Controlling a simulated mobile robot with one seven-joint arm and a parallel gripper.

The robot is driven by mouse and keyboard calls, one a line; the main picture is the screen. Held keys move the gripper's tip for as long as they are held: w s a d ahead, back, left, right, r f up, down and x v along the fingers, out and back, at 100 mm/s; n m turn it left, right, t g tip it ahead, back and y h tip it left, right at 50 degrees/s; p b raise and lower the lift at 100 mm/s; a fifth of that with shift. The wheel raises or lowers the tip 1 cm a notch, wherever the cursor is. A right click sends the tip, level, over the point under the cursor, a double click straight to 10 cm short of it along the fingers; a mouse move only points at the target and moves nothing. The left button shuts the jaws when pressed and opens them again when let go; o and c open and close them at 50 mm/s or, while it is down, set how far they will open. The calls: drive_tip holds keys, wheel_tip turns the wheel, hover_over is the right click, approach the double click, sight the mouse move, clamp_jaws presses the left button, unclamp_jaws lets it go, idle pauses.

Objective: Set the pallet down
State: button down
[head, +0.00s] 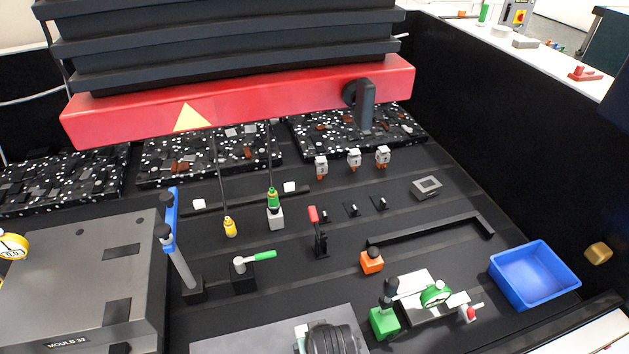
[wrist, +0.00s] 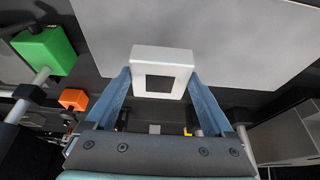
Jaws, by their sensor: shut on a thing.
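The pallet (wrist: 180,57) is a small white square block with a dark square face, seen in the wrist view. My gripper (wrist: 160,82) is shut on it, with one blue finger at each side. A flat light grey plate (wrist: 235,40) lies beyond and partly behind the pallet. I cannot tell whether the pallet touches it. In the head view the plate (head: 240,338) is at the bottom edge, and my dark wrist covers its right part, largely hiding the grip.
A blue bin (head: 535,276) stands at the right. The mould plate (head: 70,270) is at left. A red beam (head: 270,95) spans the back.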

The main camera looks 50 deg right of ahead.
drive_tip(key=shift+w+f, duration=0.1)
drive_tip(key=shift+f, duration=1.9)
unclamp_jaws()
drive_tip(key=shift+f, duration=0.15)
drive_tip(key=v, duration=1.2)
drive_tip(key=shift+a, duration=0.1)
